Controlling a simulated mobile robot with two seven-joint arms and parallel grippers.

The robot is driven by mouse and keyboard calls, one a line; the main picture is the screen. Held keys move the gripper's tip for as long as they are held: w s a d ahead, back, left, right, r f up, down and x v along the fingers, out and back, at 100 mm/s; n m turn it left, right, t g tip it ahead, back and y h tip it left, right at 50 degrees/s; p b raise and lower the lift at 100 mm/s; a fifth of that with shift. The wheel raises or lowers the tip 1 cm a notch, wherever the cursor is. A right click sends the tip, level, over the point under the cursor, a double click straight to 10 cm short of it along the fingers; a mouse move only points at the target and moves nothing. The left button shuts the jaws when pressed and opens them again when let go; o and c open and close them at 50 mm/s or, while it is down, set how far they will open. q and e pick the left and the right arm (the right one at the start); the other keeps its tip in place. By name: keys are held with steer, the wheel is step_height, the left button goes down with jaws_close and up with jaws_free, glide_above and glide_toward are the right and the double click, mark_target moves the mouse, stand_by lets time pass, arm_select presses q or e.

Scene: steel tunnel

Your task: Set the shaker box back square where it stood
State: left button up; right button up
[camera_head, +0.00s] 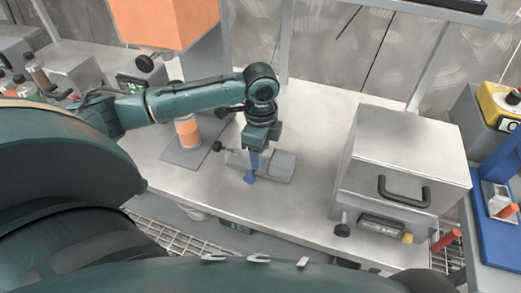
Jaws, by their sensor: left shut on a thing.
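A small grey box (277,165), which I take to be the shaker box, sits on the steel bench (310,110) near its middle. It lies slightly askew to the bench's front edge. A black knob (217,146) shows at its left end. My left gripper (252,168) comes down over the box from above and is shut on it. A blue finger shows at the box's front side. The gripper and wrist hide part of the box's left half. I cannot tell whether its underside touches the bench. My right gripper is not in view.
A large steel cabinet (404,145) with a black handle stands at the right. An orange-banded cylinder (187,131) stands on a grey plate (184,158) at the left, below an orange block (165,22). Bare bench lies between box and cabinet.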

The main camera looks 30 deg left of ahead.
arm_select(q)
steer(key=o, duration=1.4)
steer(key=shift+f, duration=0.1)
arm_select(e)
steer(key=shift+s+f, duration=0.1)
arm_select(q)
steer(key=shift+r, duration=0.4)
step_height(320, 180, up, 3)
steer(key=p, duration=0.4)
step_height(320, 180, up, 4)
steer(key=p, duration=0.6)
steer(key=shift+r, duration=2.25)
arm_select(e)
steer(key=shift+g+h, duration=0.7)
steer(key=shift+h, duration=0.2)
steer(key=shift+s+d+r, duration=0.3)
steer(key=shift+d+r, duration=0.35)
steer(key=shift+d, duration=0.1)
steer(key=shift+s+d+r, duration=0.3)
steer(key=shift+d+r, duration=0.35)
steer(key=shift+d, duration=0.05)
arm_select(q)
steer(key=shift+s, duration=0.1)
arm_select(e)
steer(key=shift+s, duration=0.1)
